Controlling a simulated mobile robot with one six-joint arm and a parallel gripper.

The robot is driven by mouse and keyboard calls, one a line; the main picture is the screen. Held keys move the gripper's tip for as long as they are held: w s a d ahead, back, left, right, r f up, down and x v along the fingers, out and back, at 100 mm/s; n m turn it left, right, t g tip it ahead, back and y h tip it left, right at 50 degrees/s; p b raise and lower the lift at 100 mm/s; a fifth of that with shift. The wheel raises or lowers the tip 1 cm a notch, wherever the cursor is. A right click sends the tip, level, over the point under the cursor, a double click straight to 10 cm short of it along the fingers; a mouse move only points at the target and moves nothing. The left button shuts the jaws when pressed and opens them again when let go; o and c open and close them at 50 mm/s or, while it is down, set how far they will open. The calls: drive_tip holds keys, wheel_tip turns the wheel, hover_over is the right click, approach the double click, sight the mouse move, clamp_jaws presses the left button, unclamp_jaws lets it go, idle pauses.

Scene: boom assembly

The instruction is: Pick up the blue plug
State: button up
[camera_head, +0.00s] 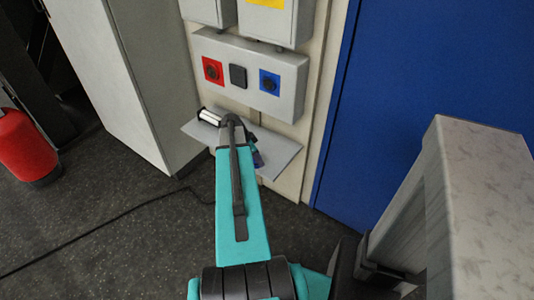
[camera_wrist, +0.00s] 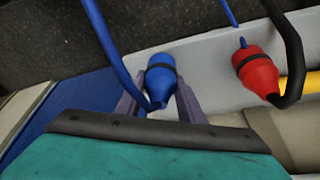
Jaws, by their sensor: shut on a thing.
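The blue plug (camera_wrist: 160,72) with a dark band shows in the wrist view, over the edge of the grey shelf. A blue cable runs by its left side. My gripper (camera_wrist: 158,92) has its two purple-grey fingers on either side of the plug and is shut on it. I cannot tell whether the plug still touches the shelf. In the head view, my teal arm reaches to the shelf (camera_head: 284,150) and hides most of the gripper and plug.
A red plug (camera_wrist: 257,72) with a black cable lies on the shelf to the right. Above the shelf, a grey panel (camera_head: 290,62) carries a red socket (camera_head: 212,70) and a blue socket (camera_head: 269,82). A blue door (camera_head: 410,80) is at right.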

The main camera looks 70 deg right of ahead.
drive_tip(key=w+a+b, duration=0.1)
drive_tip(key=w+a, duration=0.3)
drive_tip(key=a, duration=0.4)
drive_tip(key=shift+a+r, duration=0.2)
drive_tip(key=shift+r, duration=0.25)
drive_tip(key=shift+w, duration=0.1)
drive_tip(key=w+a+r+n+t, duration=0.2)
drive_tip(key=w+a+r+n, duration=0.3)
drive_tip(key=w, duration=0.4)
drive_tip(key=w+a+r+n+t+h, duration=0.1)
drive_tip(key=w+a+r+n, duration=0.2)
drive_tip(key=w+a+r, duration=0.35)
drive_tip(key=w+a+r+n+t, duration=0.2)
drive_tip(key=w+a+r+n, duration=0.15)
drive_tip(key=w+a, duration=0.55)
drive_tip(key=w+a+r+n+y, duration=0.1)
drive_tip(key=w+a+r+n, duration=0.3)
drive_tip(key=a, duration=0.6)
drive_tip(key=w+a+r+n+t+y, duration=0.1)
drive_tip(key=w+a+r+n, duration=0.3)
drive_tip(key=a, duration=0.6)
drive_tip(key=w+a+r+n+t+y, duration=0.1)
drive_tip(key=w+a+r+n+y, duration=0.1)
drive_tip(key=w+a+r+n, duration=0.3)
drive_tip(key=a+r+n, duration=0.2)
drive_tip(key=a+r, duration=0.2)
drive_tip(key=a, duration=0.2)
